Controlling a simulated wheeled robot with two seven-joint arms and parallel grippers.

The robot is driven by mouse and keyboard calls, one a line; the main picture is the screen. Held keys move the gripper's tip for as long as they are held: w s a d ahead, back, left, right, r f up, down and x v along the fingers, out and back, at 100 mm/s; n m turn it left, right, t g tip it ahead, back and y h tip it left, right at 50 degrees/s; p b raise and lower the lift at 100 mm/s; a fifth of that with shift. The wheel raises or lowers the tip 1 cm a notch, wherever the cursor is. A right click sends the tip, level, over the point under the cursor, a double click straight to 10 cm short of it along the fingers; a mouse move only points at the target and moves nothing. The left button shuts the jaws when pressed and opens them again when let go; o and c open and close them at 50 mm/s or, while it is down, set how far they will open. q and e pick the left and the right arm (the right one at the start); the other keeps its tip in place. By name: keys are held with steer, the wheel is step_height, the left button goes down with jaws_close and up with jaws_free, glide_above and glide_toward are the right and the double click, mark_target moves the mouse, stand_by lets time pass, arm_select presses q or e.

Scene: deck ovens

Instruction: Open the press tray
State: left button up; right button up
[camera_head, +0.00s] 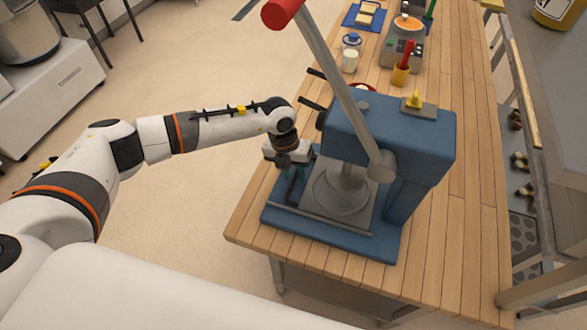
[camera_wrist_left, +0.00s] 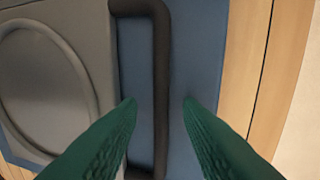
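The blue press (camera_head: 425,135) stands on the wooden table, with a long lever ending in a red knob (camera_head: 283,12). Its grey tray (camera_head: 318,205) lies in the press base under the round press plate, and shows in the left wrist view with a circular ridge (camera_wrist_left: 45,85). A dark bar handle (camera_wrist_left: 160,75) runs along the tray's side. My left gripper (camera_head: 287,174) is at this handle, pointing down. In the left wrist view its green fingers (camera_wrist_left: 159,104) are apart, with the handle bar between them and gaps visible on both sides. My right gripper is out of view.
The wooden table (camera_head: 455,230) is bare to the right of the press. Open floor lies left of the table.

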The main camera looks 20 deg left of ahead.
arm_select(q)
jaws_close()
steer(key=a+b, duration=0.4)
steer(key=a, duration=1.3)
steer(key=shift+w, duration=0.3)
steer(key=shift+r, duration=0.1)
jaws_free()
